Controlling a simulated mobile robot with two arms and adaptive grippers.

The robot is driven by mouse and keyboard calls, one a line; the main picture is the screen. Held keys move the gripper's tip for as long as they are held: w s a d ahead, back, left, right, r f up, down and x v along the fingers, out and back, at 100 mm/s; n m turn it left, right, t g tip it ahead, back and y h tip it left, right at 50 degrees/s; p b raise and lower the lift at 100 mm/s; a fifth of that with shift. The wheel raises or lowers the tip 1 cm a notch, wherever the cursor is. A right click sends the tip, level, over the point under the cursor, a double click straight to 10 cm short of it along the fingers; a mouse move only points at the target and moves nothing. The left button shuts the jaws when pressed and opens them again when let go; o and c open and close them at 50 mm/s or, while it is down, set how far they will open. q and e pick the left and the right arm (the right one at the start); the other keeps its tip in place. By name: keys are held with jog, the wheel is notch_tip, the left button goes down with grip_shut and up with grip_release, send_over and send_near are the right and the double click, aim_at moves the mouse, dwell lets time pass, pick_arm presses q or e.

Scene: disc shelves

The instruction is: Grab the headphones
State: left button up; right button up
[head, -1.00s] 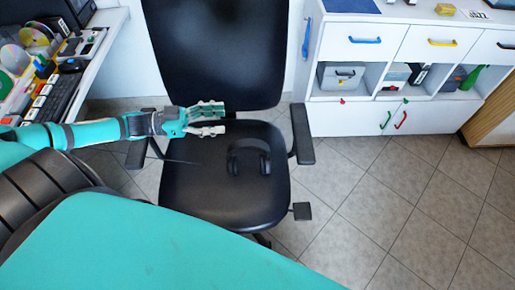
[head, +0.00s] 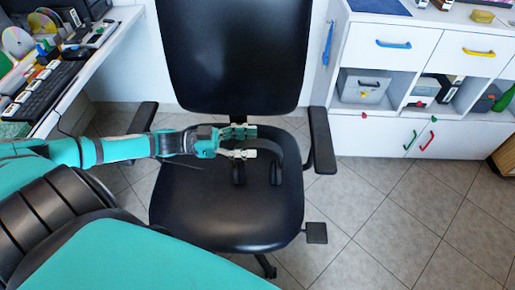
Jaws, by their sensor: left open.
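Black headphones (head: 277,173) lie on the seat of the black office chair (head: 225,215), toward its right side. My left gripper (head: 250,143) reaches in from the left and is open. Its fingers point right, at the headband. The fingers overlap the left part of the headphones in the picture and hide some of it. I cannot tell whether they touch it. My right gripper is not in view.
The chair's armrests (head: 321,140) stand on both sides of the seat, and its backrest (head: 233,55) rises behind. A desk with a keyboard (head: 45,88) is at the left. White cabinets (head: 375,135) stand at the right. The tiled floor at the front right is clear.

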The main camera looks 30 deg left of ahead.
pick_arm(q)
jog(key=shift+x, duration=1.4)
jog(key=shift+s, duration=0.1)
grip_shut()
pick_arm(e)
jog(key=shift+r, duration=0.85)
